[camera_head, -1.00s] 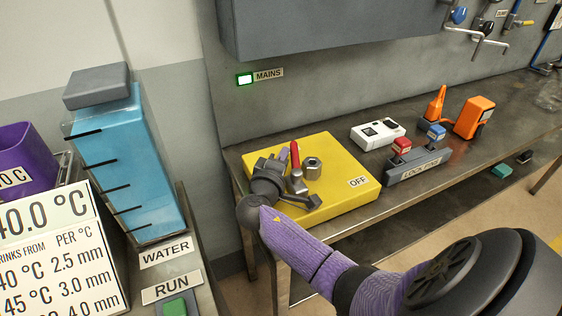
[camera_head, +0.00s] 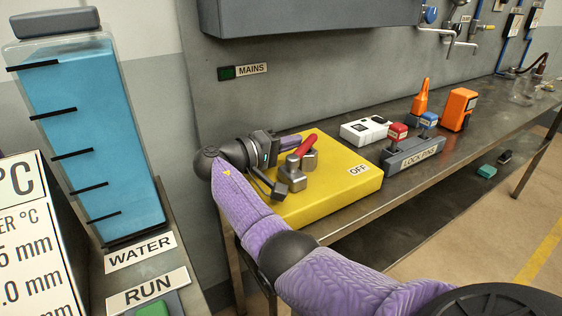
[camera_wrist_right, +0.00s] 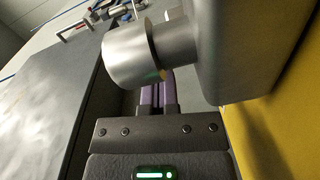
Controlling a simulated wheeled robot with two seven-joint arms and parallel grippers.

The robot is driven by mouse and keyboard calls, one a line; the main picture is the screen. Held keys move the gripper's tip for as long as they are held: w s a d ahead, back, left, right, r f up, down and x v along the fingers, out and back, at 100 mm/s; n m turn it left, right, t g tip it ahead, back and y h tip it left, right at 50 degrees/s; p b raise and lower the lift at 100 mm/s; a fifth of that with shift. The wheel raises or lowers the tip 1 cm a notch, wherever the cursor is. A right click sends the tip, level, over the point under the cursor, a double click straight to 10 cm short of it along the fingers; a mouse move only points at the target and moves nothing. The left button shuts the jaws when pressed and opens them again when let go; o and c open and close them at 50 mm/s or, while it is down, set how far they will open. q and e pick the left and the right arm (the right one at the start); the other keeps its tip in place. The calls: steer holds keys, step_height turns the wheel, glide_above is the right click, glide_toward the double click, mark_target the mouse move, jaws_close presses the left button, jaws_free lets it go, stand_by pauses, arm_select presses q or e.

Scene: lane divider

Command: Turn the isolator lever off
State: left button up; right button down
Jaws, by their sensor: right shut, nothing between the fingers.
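The isolator lever has a red grip (camera_head: 307,146) on a grey metal base (camera_head: 291,177), on a yellow panel (camera_head: 335,195) with a label (camera_head: 358,169) reading OFF. The grip leans up and to the right, towards the OFF side. My right gripper (camera_head: 291,141) is shut and empty, just behind and left of the lever; whether it touches the lever is not clear. In the right wrist view its purple fingers (camera_wrist_right: 156,95) lie together, partly hidden by a metal cylinder (camera_wrist_right: 133,57). The MAINS lamp (camera_head: 226,73) is dark. My left gripper is not in view.
A lock pins block (camera_head: 412,155) with red and blue pins, a white device (camera_head: 364,131) and orange items (camera_head: 459,109) stand to the right on the bench. A grey cabinet (camera_head: 310,18) hangs above. A blue water tank (camera_head: 85,135) stands at left.

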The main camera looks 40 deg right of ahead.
steer(key=g+b, duration=0.1)
steer(key=m+g+b, duration=0.1)
steer(key=m+y+b, duration=0.1)
steer(key=shift+s+d+f+g, duration=0.3)
steer(key=shift+s+d+g, duration=0.05)
steer(key=shift+g, duration=0.05)
steer(key=shift+s+d+g+b, duration=0.1)
steer(key=shift+g+b, duration=0.2)
steer(key=shift+b, duration=0.1)
steer(key=shift+s+d+r+m+g+y+b, duration=0.1)
steer(key=shift+s+r+m+g+y+b, duration=0.1)
steer(key=shift+m+g+y+b, duration=0.25)
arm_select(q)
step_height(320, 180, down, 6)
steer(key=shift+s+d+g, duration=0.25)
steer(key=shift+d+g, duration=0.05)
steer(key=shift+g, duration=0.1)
arm_select(e)
steer(key=shift+r, duration=0.1)
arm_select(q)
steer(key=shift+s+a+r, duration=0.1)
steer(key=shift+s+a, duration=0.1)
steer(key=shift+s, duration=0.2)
arm_select(e)
steer(key=shift+r, duration=0.1)
